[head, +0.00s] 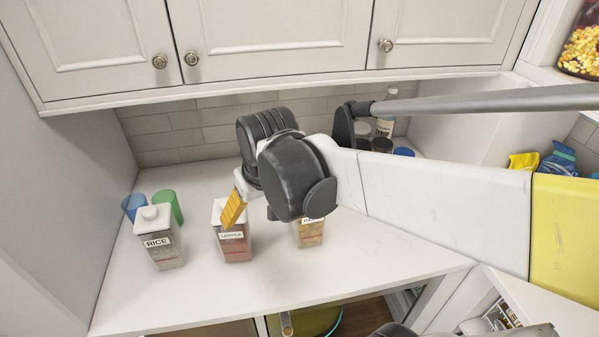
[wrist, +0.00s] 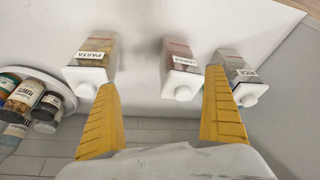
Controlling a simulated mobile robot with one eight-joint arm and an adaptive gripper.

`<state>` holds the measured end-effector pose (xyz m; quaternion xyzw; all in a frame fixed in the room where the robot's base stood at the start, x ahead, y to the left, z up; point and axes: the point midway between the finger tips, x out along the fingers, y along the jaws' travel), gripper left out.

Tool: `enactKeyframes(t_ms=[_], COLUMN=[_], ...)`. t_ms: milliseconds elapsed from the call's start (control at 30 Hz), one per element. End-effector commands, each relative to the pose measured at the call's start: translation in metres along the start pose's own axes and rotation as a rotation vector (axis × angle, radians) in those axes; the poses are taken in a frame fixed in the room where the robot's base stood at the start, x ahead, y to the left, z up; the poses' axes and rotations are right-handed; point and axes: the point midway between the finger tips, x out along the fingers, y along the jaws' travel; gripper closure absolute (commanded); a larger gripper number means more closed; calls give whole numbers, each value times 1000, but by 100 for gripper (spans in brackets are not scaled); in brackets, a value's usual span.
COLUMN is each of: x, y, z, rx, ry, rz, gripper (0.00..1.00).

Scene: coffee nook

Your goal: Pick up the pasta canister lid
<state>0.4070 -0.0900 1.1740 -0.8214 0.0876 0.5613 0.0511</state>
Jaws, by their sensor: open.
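The pasta canister (head: 310,235) is clear with a white lid. In the head view my arm hides its lid. In the wrist view the canister (wrist: 99,52) is at the left, and its white lid (wrist: 85,80) with a round knob faces the camera. My gripper (wrist: 162,80) is open and empty, its yellow fingers spread wide. The left finger's tip appears just beside the lid's right edge; I cannot tell whether they touch. In the head view my gripper (head: 232,210) is above the lentils canister, left of the pasta canister.
The lentils canister (head: 233,246) shows between the fingers in the wrist view (wrist: 179,58). The rice canister (head: 160,245) stands left, before blue (head: 133,206) and green (head: 171,205) cups. Several jars (wrist: 38,98) stand at the wrist view's left. The counter front (head: 300,275) is clear; cabinets (head: 270,40) hang above.

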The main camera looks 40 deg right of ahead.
Motion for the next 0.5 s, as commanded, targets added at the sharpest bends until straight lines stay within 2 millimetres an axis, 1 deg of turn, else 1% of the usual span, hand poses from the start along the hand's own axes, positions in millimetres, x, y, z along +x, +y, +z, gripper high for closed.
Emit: enactKeyframes(t_ms=[33, 100, 167, 200, 300, 400, 500], x=[-18, -22, -24, -24, -22, -19, -15], y=[20, 47, 70, 85, 119, 144, 159], z=[-21, -36, -45, -50, -56, -56, -54], rx=[40, 89, 130, 156, 215, 260, 287], ry=[-43, -107, -160, -194, -269, -324, -358], rz=[15, 30, 39, 43, 47, 46, 44], gripper=[0, 0, 0, 0, 0, 0, 0])
